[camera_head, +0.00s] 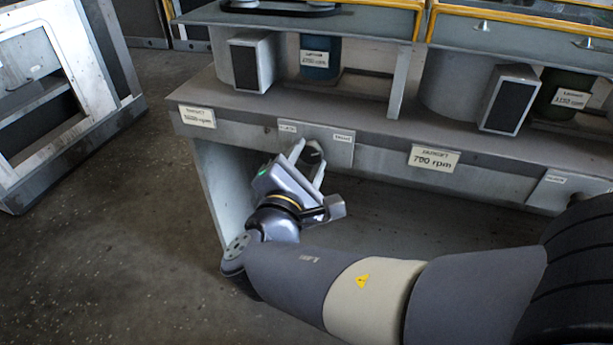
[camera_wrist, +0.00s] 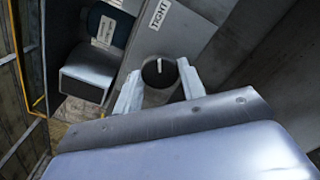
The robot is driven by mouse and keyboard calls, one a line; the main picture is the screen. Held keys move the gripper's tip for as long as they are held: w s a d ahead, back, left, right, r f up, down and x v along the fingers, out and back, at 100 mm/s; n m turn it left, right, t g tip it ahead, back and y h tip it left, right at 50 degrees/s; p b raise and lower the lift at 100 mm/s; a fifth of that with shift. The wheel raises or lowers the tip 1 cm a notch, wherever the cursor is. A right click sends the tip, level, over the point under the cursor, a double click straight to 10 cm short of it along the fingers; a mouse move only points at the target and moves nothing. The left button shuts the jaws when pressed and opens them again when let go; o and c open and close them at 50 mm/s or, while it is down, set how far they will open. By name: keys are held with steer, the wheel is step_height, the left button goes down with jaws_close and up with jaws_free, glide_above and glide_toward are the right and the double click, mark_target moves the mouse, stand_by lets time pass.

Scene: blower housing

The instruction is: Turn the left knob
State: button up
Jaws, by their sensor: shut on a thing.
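The left knob (camera_wrist: 159,72) is a dark round knob with a white pointer line, on a grey plate (camera_head: 341,147) on the front of the housing. In the wrist view it sits between the two pale fingers of my gripper (camera_wrist: 160,86), one on each side. The pointer line stands nearly upright in that view. In the head view my gripper (camera_head: 309,158) is against the left plate and mostly covers the knob. The plate has a small label at each upper side; the right one reads TIGHT (camera_wrist: 159,14) in the wrist view.
A label reading 700 rpm (camera_head: 434,158) is right of the plate, and a target label (camera_head: 198,117) is at the left end. Another plate (camera_head: 566,190) is at far right. Blower units with boxy outlets (camera_head: 252,62) stand on the ledge above. Open floor lies left.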

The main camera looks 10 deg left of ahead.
steer(key=m+b, duration=0.3)
steer(key=b, duration=0.1)
steer(key=shift+f, duration=0.2)
steer(key=shift+r+m+b, duration=0.1)
steer(key=shift+m+b, duration=0.45)
steer(key=shift+m, duration=0.15)
steer(key=shift+r, duration=0.1)
steer(key=o, duration=1)
steer(key=shift+c, duration=0.2)
steer(key=shift+s, duration=0.1)
steer(key=s+p, duration=0.2)
steer(key=s, duration=0.8)
steer(key=shift+s+a, duration=0.3)
steer(key=shift+a, duration=0.1)
steer(key=shift+w, duration=0.1)
